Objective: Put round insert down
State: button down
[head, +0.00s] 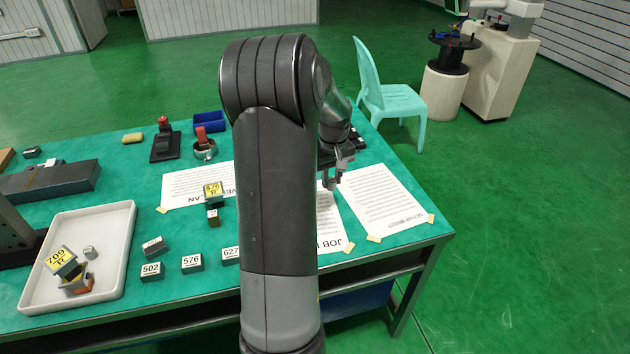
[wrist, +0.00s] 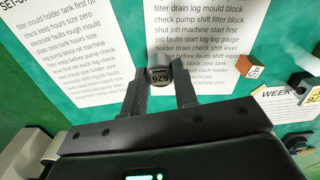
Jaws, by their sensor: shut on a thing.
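My gripper (wrist: 161,82) is shut on the round insert (wrist: 160,62), a short dark grey cylinder held between the fingertips. In the head view my gripper (head: 335,177) is small, beyond my arm, over the table's right part near the printed sheets. The insert is hard to make out there.
The right sheet (head: 383,200) and middle sheet (head: 328,225) lie flat on the green table (head: 425,222). Left of my arm are a yellow-labelled block (head: 213,190), numbered blocks (head: 192,263) and a white tray (head: 122,225). A blue bin (head: 208,121) stands behind.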

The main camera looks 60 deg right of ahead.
jog(key=w+a+r+n, duration=0.1)
jog(key=w+a+n, duration=0.15)
jog(key=w, duration=0.75)
jog(key=w+a+r+n, duration=0.1)
jog(key=w+n, duration=0.3)
jog(key=w, duration=0.6)
jog(key=n, duration=1.2)
send_over(73, 240)
jog(key=shift+m, duration=0.25)
jog(key=f, duration=0.6)
jog(key=shift+s+d+f, duration=0.1)
jog(key=shift+d+f, duration=0.15)
jog(key=shift+f, duration=0.15)
jog(key=shift+a+f, duration=0.25)
jog(key=shift+f, duration=1.9)
